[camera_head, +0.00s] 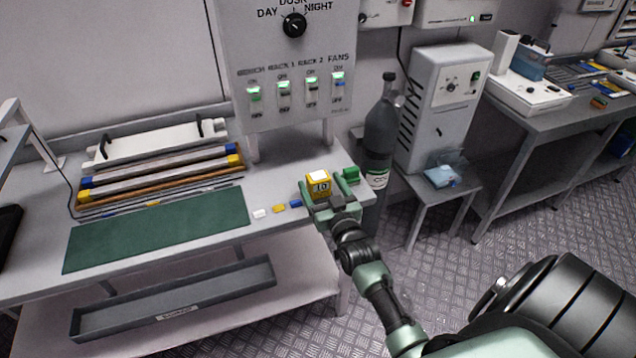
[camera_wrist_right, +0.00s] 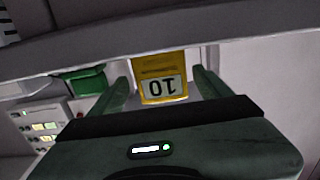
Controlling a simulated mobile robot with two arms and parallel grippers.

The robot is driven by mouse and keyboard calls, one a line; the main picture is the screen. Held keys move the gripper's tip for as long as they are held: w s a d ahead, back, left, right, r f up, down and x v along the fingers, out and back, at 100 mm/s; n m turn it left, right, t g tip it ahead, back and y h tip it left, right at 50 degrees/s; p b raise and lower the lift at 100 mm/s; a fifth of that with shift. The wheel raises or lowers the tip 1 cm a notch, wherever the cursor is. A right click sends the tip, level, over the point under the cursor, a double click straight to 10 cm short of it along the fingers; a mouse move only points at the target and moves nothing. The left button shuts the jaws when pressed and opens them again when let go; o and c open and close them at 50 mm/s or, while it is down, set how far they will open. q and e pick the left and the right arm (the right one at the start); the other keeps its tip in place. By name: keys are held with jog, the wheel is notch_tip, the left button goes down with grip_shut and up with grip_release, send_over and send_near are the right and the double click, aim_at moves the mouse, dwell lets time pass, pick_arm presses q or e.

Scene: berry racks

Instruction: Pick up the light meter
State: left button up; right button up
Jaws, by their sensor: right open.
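The light meter looks to be the small yellow block (camera_head: 318,185) with a white top and a display reading 10, standing near the right end of the bench. My right gripper (camera_head: 327,192) is open at it, with one finger on either side. In the right wrist view, the yellow meter (camera_wrist_right: 162,78) shows between the two fingertips (camera_wrist_right: 165,88), with its display upside down. Gaps show beside it, and I cannot tell whether a finger touches it. My left gripper is not in view.
A green block (camera_head: 351,174) sits just right of the meter. Small white, yellow and blue pieces (camera_head: 279,208) lie to its left, beside a green mat (camera_head: 160,230). A control panel (camera_head: 290,60) stands behind. A dark gas bottle (camera_head: 380,135) stands right of the bench.

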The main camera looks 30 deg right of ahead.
aim_at(314, 175)
jog(key=x, duration=0.4)
jog(key=shift+w+a+f+p, duration=0.1)
jog(key=shift+w+f+p, duration=0.1)
jog(key=shift+w+p, duration=0.15)
jog(key=c, duration=1.6)
jog(key=shift+r, duration=0.1)
